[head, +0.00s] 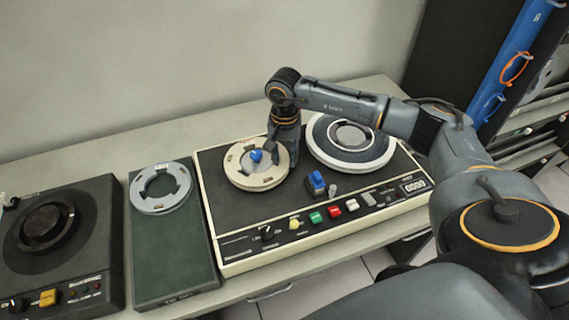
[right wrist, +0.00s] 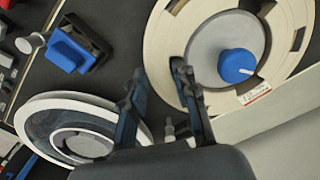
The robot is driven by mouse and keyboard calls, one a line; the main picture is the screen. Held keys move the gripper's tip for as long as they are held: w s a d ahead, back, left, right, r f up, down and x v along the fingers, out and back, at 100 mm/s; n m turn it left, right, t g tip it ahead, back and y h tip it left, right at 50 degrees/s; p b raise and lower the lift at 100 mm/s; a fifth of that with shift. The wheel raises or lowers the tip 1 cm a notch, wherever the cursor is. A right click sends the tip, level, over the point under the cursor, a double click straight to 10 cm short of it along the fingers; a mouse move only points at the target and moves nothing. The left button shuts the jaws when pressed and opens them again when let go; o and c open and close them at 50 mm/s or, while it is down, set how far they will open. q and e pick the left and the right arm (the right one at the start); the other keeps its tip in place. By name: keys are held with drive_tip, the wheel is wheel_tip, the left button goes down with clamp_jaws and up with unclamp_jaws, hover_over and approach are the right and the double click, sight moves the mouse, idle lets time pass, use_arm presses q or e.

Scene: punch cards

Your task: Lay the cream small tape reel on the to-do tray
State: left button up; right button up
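The cream small tape reel (head: 240,179) lies flat on the left hub of the tape deck, around a grey disc with a blue knob (head: 256,155). It also shows in the right wrist view (right wrist: 160,45). My right gripper (head: 273,152) points down at the reel's far right edge. In the right wrist view its fingers (right wrist: 159,75) are apart, one outside the reel's rim and one over a cutout inside it; contact cannot be told. A dark green tray (head: 175,250), perhaps the to-do tray, lies left of the deck with a grey reel (head: 150,203) on it. My left gripper is out of view.
The cream-edged deck (head: 222,225) carries a larger white-rimmed reel (head: 318,132) on its right, a blue switch (head: 316,182) and front buttons. A dark machine (head: 90,240) stands at far left. The tray's front part is bare.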

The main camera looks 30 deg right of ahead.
drive_tip(key=shift+r, duration=0.1)
clamp_jaws()
drive_tip(key=shift+r, duration=0.1)
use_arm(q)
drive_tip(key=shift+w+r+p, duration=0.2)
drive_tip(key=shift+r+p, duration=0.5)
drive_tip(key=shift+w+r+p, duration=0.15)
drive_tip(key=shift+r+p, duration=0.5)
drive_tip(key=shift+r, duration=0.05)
use_arm(e)
drive_tip(key=shift+r, duration=2.95)
